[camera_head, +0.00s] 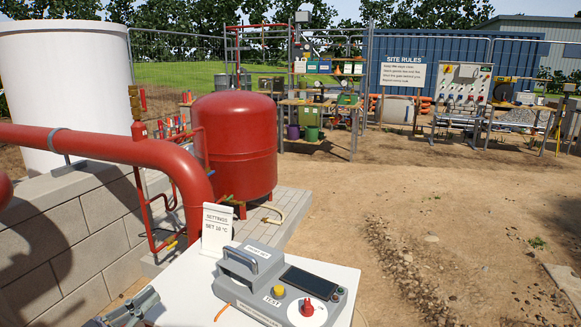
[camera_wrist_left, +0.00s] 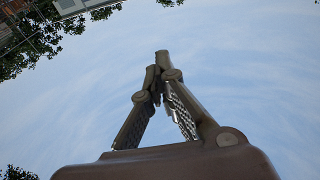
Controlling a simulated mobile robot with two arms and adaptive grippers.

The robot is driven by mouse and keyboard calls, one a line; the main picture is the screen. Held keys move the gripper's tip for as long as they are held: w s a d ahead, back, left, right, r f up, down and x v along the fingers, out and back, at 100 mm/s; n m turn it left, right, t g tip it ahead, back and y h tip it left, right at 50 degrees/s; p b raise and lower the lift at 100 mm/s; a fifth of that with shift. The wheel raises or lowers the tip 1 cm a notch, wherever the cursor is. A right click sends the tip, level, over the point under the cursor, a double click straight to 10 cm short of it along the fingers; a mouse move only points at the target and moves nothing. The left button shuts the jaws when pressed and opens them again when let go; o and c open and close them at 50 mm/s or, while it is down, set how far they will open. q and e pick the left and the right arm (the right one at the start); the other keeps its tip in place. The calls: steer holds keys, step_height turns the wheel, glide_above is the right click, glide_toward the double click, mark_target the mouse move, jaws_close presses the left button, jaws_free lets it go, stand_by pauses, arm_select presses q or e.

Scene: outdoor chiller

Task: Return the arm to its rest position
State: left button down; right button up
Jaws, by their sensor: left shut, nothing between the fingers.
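My left gripper (camera_head: 140,304) shows at the bottom left of the head view, low by the left edge of a white table. In the left wrist view the left gripper (camera_wrist_left: 163,65) is shut with its fingertips together, and nothing is between the fingers. Behind it there is only sky, with trees and part of a structure at the picture's left corners. My right gripper is in neither view.
The white table (camera_head: 190,283) carries a grey test device (camera_head: 285,287) with a handle, screen and red knob, and a settings card (camera_head: 216,228). A red pipe (camera_head: 100,146), red tank (camera_head: 236,145) and block wall (camera_head: 60,240) stand left. Open dirt ground (camera_head: 400,200) lies right.

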arm_select(q)
steer(key=w+a+f+n+g+y, duration=0.1)
steer(key=a+f+y, duration=0.2)
steer(key=f, duration=0.7)
steer(key=w+a+f+n+y, duration=0.1)
steer(key=a+f+y, duration=0.15)
steer(key=f, duration=0.75)
steer(key=s+a+f+n+g+y, duration=0.15)
steer(key=s+f, duration=0.35)
steer(key=f, duration=0.6)
steer(key=s+f+n+g+y, duration=0.1)
steer(key=s+f+g+y, duration=0.3)
steer(key=f, duration=0.7)
steer(key=s+d+f+g, duration=0.2)
steer(key=s+f, duration=0.6)
steer(key=s, duration=0.2)
steer(key=s+d+f+g, duration=0.2)
steer(key=s+f, duration=0.6)
steer(key=s, duration=0.2)
steer(key=s+d+f+g, duration=0.2)
steer(key=s+d+f, duration=0.1)
steer(key=s, duration=0.6)
steer(key=s+d+f+g, duration=0.3)
steer(key=s+d, duration=0.2)
steer(key=s, duration=0.5)
steer(key=shift+s+d+f, duration=0.15)
steer(key=shift+d+f, duration=0.25)
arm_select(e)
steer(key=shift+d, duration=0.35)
